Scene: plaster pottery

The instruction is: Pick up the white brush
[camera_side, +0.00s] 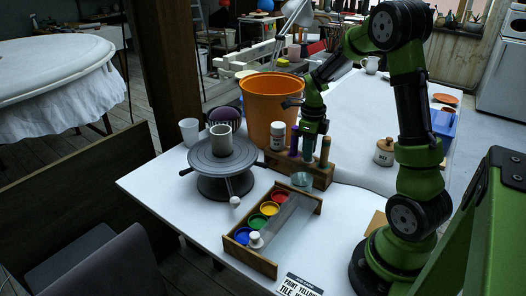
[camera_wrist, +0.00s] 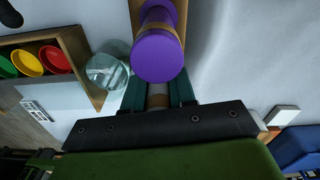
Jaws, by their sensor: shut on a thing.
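My gripper (camera_wrist: 158,92) is shut on a pale grey-white cylinder with a brown band, which appears to be the white brush (camera_wrist: 157,89). Only a short piece of it shows between the fingers; the rest is hidden. A purple-handled tool (camera_wrist: 158,55) stands close in front of the fingers in the wrist view. In the side view my gripper (camera_side: 308,143) points down at the wooden holder (camera_side: 300,172), between the purple handle (camera_side: 295,140) and a brown handle (camera_side: 325,150). The held brush cannot be made out there, nor whether it is clear of the holder.
A glass (camera_side: 301,180) stands before the holder, near a paint tray (camera_side: 238,254). A grey turntable (camera_side: 205,158) bears a cup. The tabletop at right is mostly free.

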